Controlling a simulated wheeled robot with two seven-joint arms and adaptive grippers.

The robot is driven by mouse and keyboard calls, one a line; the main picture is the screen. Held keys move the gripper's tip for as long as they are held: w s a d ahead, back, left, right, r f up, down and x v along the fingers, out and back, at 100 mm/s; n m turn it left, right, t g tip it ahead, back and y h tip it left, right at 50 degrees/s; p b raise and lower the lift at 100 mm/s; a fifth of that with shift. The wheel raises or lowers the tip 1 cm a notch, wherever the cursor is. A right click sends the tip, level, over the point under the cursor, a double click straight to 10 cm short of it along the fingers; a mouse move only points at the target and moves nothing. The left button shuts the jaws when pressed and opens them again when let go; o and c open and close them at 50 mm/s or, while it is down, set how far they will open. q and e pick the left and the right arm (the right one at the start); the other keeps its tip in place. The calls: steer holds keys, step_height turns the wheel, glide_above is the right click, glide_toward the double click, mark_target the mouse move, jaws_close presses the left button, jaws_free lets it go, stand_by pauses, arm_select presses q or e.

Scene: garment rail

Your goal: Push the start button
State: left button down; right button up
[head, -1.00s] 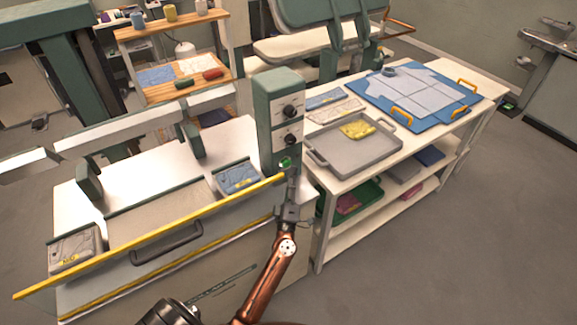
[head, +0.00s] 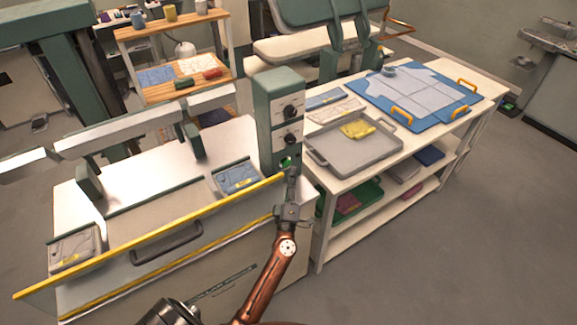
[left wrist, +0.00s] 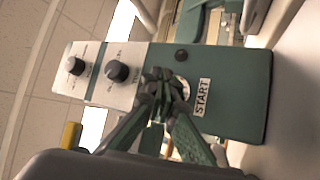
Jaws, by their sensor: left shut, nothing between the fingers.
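The control box (head: 277,118) is a green upright column with a pale front panel and dark knobs. The green start button (head: 286,162) is low on its front. The START label (left wrist: 202,97) is readable in the left wrist view. My left gripper (head: 291,171) is shut and empty, with its tips at the button's lower edge. In the left wrist view the fingertips (left wrist: 163,88) cover most of the button, and part of its silver ring shows beside them. I cannot tell whether they touch the button. My right gripper is not in view.
A machine with a yellow-edged clear guard (head: 150,235) stands left of the box. The floor at right is clear.

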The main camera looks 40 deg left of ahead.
arm_select(q)
steer(key=shift+w+a+r, duration=0.1)
steer(key=shift+a+r, duration=0.05)
steer(key=shift+a, duration=0.1)
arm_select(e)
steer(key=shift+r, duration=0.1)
